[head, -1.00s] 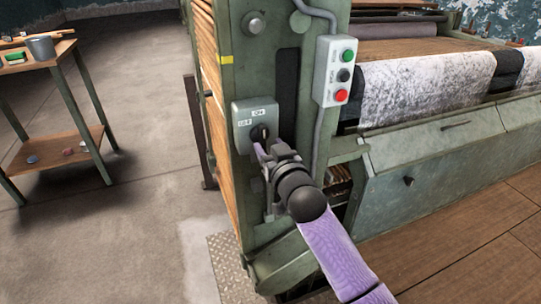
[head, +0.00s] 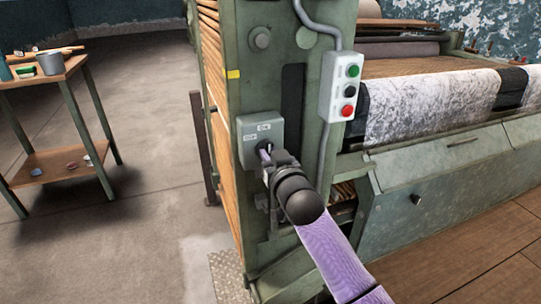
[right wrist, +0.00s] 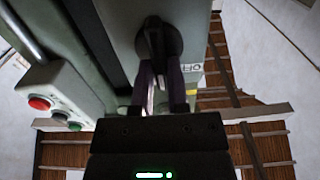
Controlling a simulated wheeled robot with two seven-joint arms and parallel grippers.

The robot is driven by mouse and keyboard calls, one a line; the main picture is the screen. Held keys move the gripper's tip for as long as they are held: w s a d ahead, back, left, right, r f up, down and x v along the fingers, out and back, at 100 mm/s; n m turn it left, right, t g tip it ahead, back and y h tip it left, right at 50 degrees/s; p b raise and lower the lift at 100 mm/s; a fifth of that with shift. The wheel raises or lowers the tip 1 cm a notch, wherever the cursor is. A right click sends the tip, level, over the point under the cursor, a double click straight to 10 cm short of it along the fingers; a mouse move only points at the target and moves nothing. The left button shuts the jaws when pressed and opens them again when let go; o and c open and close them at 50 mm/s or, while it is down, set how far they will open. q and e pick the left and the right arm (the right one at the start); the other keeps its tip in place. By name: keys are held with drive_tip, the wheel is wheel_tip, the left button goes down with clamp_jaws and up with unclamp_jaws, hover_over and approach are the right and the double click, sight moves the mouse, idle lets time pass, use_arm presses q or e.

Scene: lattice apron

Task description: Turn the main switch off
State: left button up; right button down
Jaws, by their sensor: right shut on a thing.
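The main switch is a grey-green box (head: 276,130) on the green machine post, with an ON label on top and an OFF label to the left. Its black handle (right wrist: 154,38) shows on a round dark base in the right wrist view. My right gripper (head: 266,151) is at the front of the box, its purple fingers (right wrist: 163,85) shut on the handle. The gripper hides much of the handle in the head view, so its exact angle is hard to tell. The OFF label (right wrist: 193,69) shows beside the fingers. My left gripper is out of view.
A push-button box (head: 341,86) with green, black and red buttons hangs to the right of the switch, with a grey conduit (head: 323,155) below it. A machine bed with speckled cloth (head: 430,105) lies right. A small table (head: 55,163) stands left, beyond open floor.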

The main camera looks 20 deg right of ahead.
drive_tip(key=shift+a+f+n+p, duration=0.15)
drive_tip(key=shift+n+p, duration=0.5)
drive_tip(key=shift+n, duration=2.3)
drive_tip(key=shift+a+f+n+p, duration=0.1)
drive_tip(key=shift+n+p, duration=0.5)
drive_tip(key=shift+n, duration=2.4)
drive_tip(key=shift+a+f+n+p, duration=0.15)
drive_tip(key=shift+n+p, duration=0.5)
drive_tip(key=shift+n, duration=2.3)
drive_tip(key=shift+d, duration=0.1)
drive_tip(key=c, duration=0.7)
unclamp_jaws()
drive_tip(key=shift+o, duration=0.4)
